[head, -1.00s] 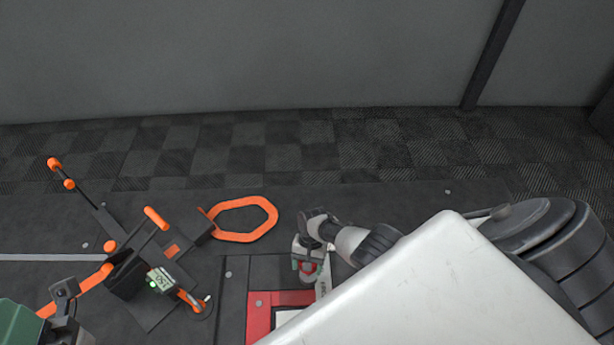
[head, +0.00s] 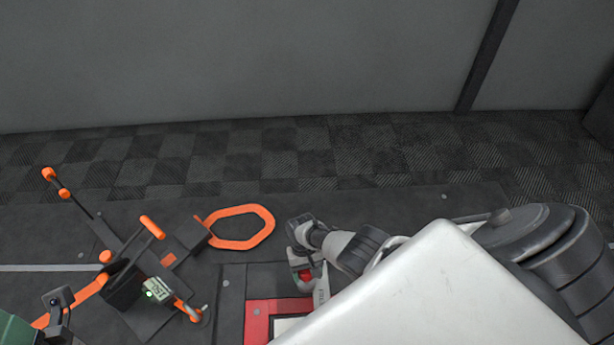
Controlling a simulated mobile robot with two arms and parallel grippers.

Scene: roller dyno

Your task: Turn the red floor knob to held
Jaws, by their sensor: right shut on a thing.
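The red floor knob (head: 304,275) shows as a small red patch at the lower middle of the head view, beside a dark plate with a red frame. My right gripper (head: 301,268) reaches down to it from the right and is shut on it. The gripper and wrist hide most of the knob, and its pointer cannot be read.
A red-framed panel (head: 257,322) lies in front of the knob, partly covered by my white body. An orange ring handle (head: 238,243) and a dark device with orange grips (head: 125,280) and a small lit display (head: 158,290) stand to the left. Checkered floor (head: 240,160) behind is clear.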

